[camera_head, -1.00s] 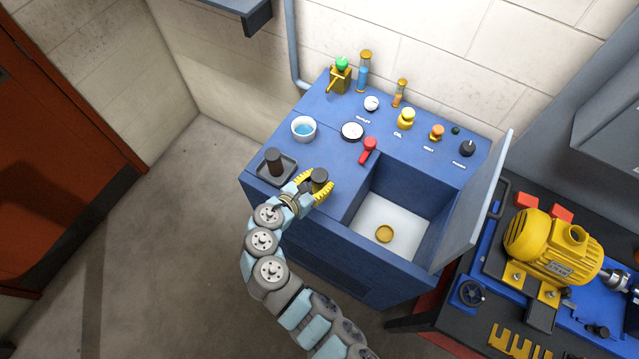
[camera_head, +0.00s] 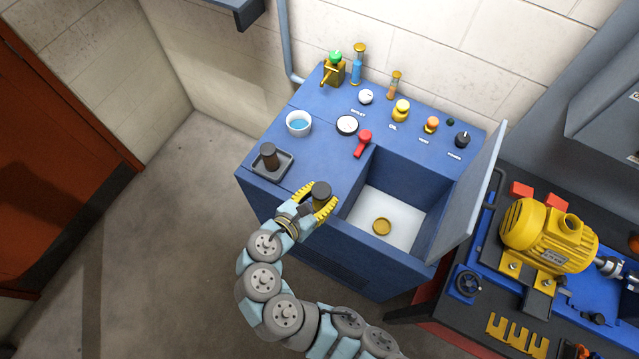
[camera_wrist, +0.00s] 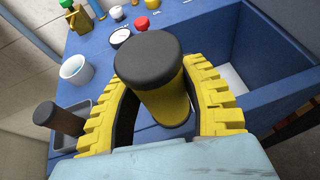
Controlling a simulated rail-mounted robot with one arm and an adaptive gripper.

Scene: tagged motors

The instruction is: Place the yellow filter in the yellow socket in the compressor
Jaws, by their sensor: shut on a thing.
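My gripper (camera_head: 318,203) has yellow toothed fingers and is shut on the yellow filter (camera_wrist: 168,100), a cylinder with a dark cap, shown upright between the fingers in the wrist view. In the head view the filter's dark cap (camera_head: 321,190) is at the front edge of the compressor (camera_head: 300,222), left of its open bay. The yellow socket (camera_head: 382,226) is a round yellow ring on the white floor of that bay, right of my gripper. The socket is out of sight in the wrist view.
A second, brown dark-topped filter (camera_head: 269,156) stands in a grey tray (camera_head: 286,168) to the left. A white cup (camera_head: 299,123), red lever (camera_head: 363,143) and several knobs are on the top. The raised lid (camera_head: 474,200) borders the bay's right. The bay is otherwise clear.

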